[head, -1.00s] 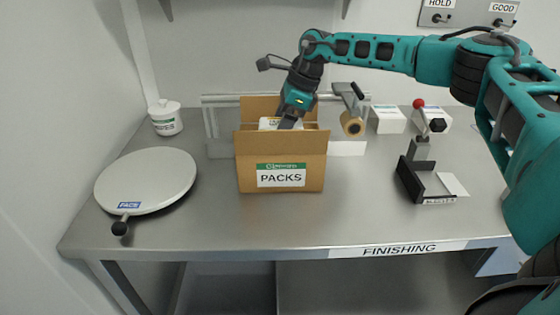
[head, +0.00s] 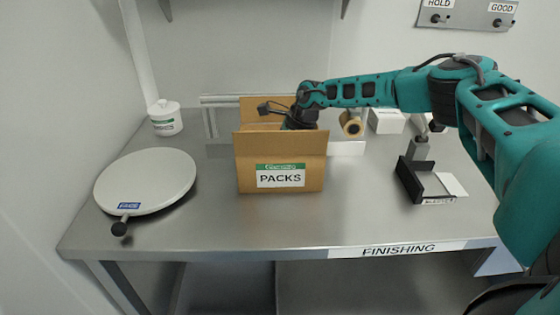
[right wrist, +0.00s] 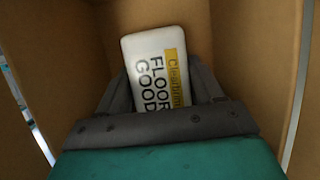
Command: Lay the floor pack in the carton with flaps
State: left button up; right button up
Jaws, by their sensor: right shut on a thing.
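The carton with flaps (head: 282,215), a brown box labelled PACKS, stands upright and open on the steel bench in the head view. My right arm reaches down into it, and the gripper's fingertips are hidden behind its front wall there. In the right wrist view the floor pack (right wrist: 157,68), white with a yellow patch and the words FLOOR and GOOD, is between the fingers of my right gripper (right wrist: 162,95), which is shut on it. Brown carton walls (right wrist: 255,50) surround them. Whether the pack touches the carton's bottom cannot be told. My left gripper is not in view.
A round grey plate (head: 145,180) with a black knob lies left of the carton. A white lidded jar (head: 165,118) stands behind it. A tape roll (head: 351,124) is behind the carton, and a black fixture (head: 420,178) stands to the right. The front of the bench is clear.

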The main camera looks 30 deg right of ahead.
jog(key=shift+f, duration=0.15)
jog(key=o, duration=1.1)
jog(key=shift+o, duration=0.2)
jog(key=shift+r, duration=0.3)
jog(key=v, duration=1.1)
jog(key=shift+s+d+r, duration=0.1)
jog(key=shift+r, duration=0.25)
jog(key=shift+r, duration=0.1)
